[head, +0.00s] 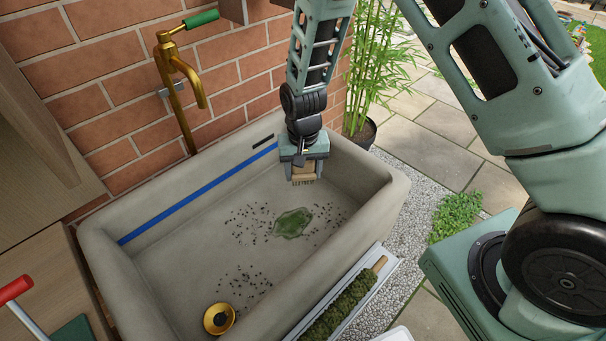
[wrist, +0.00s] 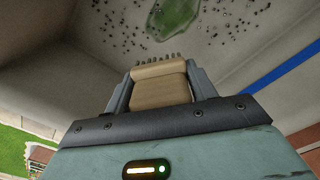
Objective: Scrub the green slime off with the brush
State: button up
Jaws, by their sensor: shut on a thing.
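My gripper (head: 304,165) is shut on a wooden scrubbing brush (head: 304,179) with dark bristles pointing down. It holds the brush above the right end of the grey stone trough (head: 160,257). The brush also shows in the wrist view (wrist: 160,84) between the fingers. A green slime patch (head: 291,223) lies on the trough floor, left of and below the brush in the head view. It also shows at the top of the wrist view (wrist: 174,17). The brush is apart from the slime.
Dark gravel bits (head: 245,281) lie scattered on the trough floor. A brass drain piece (head: 218,319) is near the front left. A brass tap (head: 178,75) stands behind, and a blue strip (head: 200,191) runs along the back wall. A tray with a mossy roll (head: 340,305) lies along the front right.

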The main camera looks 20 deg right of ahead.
notch_tip(320, 180, down, 5)
jog(key=b, duration=0.4)
jog(key=shift+f, duration=0.15)
